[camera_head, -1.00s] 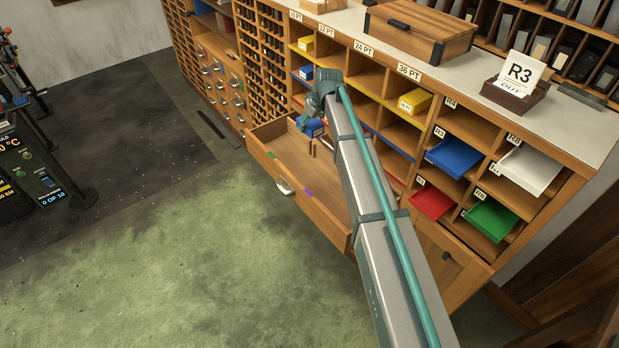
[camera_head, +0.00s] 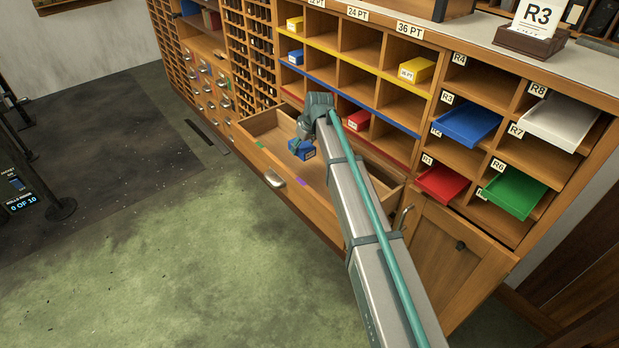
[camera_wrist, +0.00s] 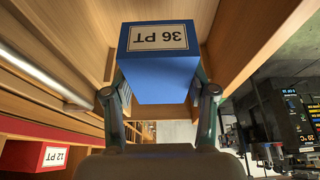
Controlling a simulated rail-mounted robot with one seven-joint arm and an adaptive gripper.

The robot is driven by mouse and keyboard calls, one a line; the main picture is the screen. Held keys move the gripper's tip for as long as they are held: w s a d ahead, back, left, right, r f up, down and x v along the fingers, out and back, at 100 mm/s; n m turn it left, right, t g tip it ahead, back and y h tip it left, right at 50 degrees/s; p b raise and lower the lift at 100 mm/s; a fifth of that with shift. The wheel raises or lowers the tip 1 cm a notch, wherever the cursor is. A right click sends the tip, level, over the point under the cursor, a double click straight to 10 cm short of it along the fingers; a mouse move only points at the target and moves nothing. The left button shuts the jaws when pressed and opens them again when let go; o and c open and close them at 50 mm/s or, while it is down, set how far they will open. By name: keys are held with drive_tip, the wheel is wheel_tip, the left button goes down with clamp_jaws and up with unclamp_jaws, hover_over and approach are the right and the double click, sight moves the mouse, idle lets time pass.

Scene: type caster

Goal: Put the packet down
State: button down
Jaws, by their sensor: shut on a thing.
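The packet is a blue box labelled 36 PT (camera_wrist: 160,80). In the wrist view it fills the space between the two fingers of my gripper (camera_wrist: 160,95), which is shut on it. In the head view the packet (camera_head: 301,148) is at the end of my arm, over the floor of the open wooden drawer (camera_head: 318,176). My gripper (camera_head: 303,138) reaches down to it from above, partly hidden by my own wrist. Wooden walls rise around the packet in the wrist view. I cannot tell whether it touches the drawer floor.
The drawer's front rim bears green (camera_head: 260,144) and purple (camera_head: 300,209) marks and a metal handle (camera_head: 274,178). Pigeonholes behind hold a yellow packet (camera_head: 416,69) and a red packet (camera_head: 358,120). Coloured trays, including a red one (camera_head: 441,183), stick out at right.

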sight(310, 151)
drive_tip(key=shift+f, duration=5.1)
drive_tip(key=shift+f, duration=0.15)
drive_tip(key=shift+c, duration=1.7)
unclamp_jaws()
drive_tip(key=v, duration=1.2)
drive_tip(key=shift+s+d, duration=0.1)
drive_tip(key=shift+s, duration=0.05)
